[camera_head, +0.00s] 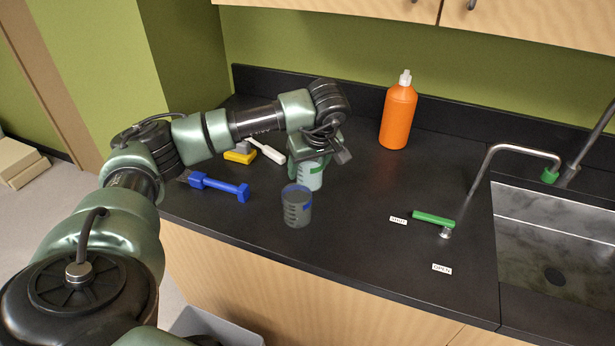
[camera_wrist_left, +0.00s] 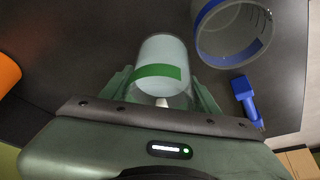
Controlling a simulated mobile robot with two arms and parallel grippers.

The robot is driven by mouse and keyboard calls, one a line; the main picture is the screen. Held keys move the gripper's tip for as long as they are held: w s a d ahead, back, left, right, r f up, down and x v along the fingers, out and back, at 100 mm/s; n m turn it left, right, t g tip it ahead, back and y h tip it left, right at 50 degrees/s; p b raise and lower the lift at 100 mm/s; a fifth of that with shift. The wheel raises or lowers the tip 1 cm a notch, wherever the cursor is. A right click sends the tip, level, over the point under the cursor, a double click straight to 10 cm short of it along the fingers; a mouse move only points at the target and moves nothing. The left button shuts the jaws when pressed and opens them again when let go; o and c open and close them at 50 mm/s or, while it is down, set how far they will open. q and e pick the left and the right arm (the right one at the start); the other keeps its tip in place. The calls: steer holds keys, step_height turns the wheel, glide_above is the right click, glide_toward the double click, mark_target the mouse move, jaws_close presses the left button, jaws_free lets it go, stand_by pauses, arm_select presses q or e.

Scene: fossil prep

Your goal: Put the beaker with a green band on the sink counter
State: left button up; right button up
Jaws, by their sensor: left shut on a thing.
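The beaker with a green band (camera_head: 310,177) stands upright on or just above the black sink counter (camera_head: 370,260); I cannot tell which. My left gripper (camera_head: 316,158) is shut around it from behind. In the left wrist view the green-banded beaker (camera_wrist_left: 163,65) sits between the fingers of my left gripper (camera_wrist_left: 163,88), with pale contents inside. A grey beaker with a blue band (camera_head: 297,206) stands on the counter in front of it, and also shows in the left wrist view (camera_wrist_left: 235,32). My right gripper is not in view.
A blue-handled tool (camera_head: 219,186), a yellow block tool (camera_head: 240,153) and a white-handled brush (camera_head: 267,151) lie to the left. An orange bottle (camera_head: 398,113) stands at the back. A faucet with a green lever (camera_head: 434,219) and the sink basin (camera_head: 555,245) are right. The middle counter is clear.

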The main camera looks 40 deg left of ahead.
mark_target(308, 180)
arm_select(q)
step_height(308, 180, down, 4)
steer(key=shift+r+p, duration=0.1)
steer(key=shift+p, duration=0.25)
steer(key=shift+f, duration=0.2)
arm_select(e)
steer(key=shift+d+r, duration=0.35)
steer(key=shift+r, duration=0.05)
arm_select(q)
steer(key=shift+f, duration=0.15)
steer(key=o, duration=1.5)
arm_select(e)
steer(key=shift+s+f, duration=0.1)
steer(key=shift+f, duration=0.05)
